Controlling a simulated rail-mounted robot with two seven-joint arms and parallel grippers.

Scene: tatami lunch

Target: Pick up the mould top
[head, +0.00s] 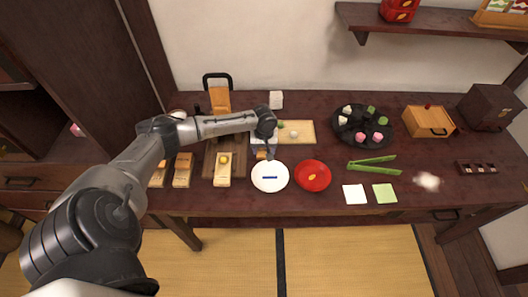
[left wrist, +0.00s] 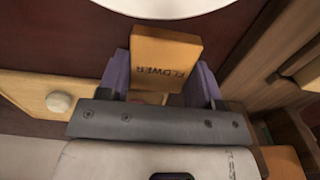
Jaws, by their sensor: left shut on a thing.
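The mould top is a small flat orange-brown wooden block (left wrist: 166,52) with the word FLOWER on its face, seen upside down in the left wrist view. My left gripper (left wrist: 161,82) is shut on it, with a dark purple finger on each side. In the head view my left gripper (head: 263,148) is over the table just behind the white plate (head: 270,186), and only a small orange bit of the block (head: 261,155) shows. I cannot tell how high the block is above the table. My right gripper is not in view.
Wooden mould pieces (head: 182,171) stand left of the gripper, one with a pale round piece (head: 224,158). A light board (head: 299,132) lies behind. A red plate (head: 313,176), green tongs (head: 373,165) and a dark tray (head: 363,128) of sweets are to the right.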

